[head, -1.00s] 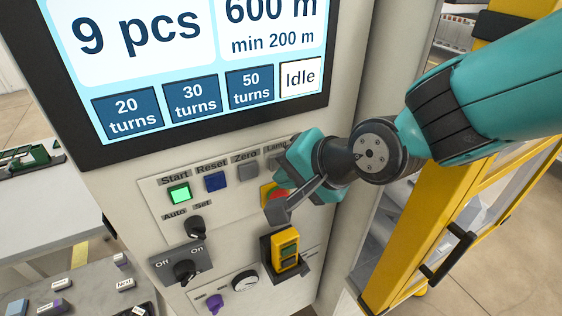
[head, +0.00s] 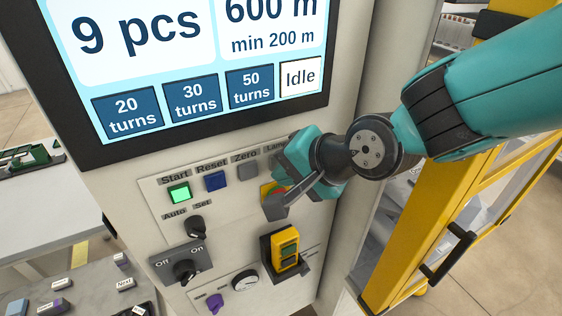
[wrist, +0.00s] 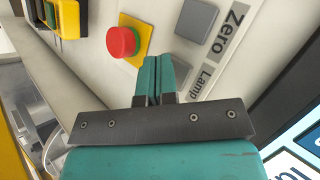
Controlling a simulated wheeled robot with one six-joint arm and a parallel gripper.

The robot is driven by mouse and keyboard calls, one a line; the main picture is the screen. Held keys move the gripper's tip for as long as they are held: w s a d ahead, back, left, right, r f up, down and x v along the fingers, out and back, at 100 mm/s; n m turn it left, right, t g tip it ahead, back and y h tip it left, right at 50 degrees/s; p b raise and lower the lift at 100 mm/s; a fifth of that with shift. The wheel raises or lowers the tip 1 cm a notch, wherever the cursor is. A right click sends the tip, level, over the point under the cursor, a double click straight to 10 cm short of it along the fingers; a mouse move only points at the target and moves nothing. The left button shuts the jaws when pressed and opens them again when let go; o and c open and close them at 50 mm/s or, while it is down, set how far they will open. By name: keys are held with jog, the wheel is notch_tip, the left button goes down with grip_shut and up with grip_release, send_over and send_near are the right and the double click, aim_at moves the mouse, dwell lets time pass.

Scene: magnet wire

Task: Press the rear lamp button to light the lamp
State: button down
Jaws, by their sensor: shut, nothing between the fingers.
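The lamp button (wrist: 183,66) is a grey square under the "Lamp" label, below the Zero button in the wrist view. My gripper's fingers partly cover it there. In the head view the "Lamp" label (head: 275,148) shows in part and the button is hidden behind my gripper. My gripper (wrist: 152,62) is shut and empty, its teal fingertips together beside the lamp button, between it and the red stop button. I cannot tell whether the tips touch the panel. No lit lamp shows in either view.
The red stop button (wrist: 122,42) on its yellow plate is close beside my fingers. The grey Zero button (wrist: 197,20) is nearby. A yellow-and-black switch box (head: 285,249) stands out below. The screen (head: 205,60) is above; a yellow-framed guard (head: 430,235) is at right.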

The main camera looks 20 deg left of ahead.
jog(key=shift+s+d, duration=0.2)
jog(key=shift+d, duration=0.05)
jog(key=s+d+b, duration=0.1)
jog(key=s+d, duration=0.3)
jog(key=shift+d, duration=0.3)
dwell(0.3)
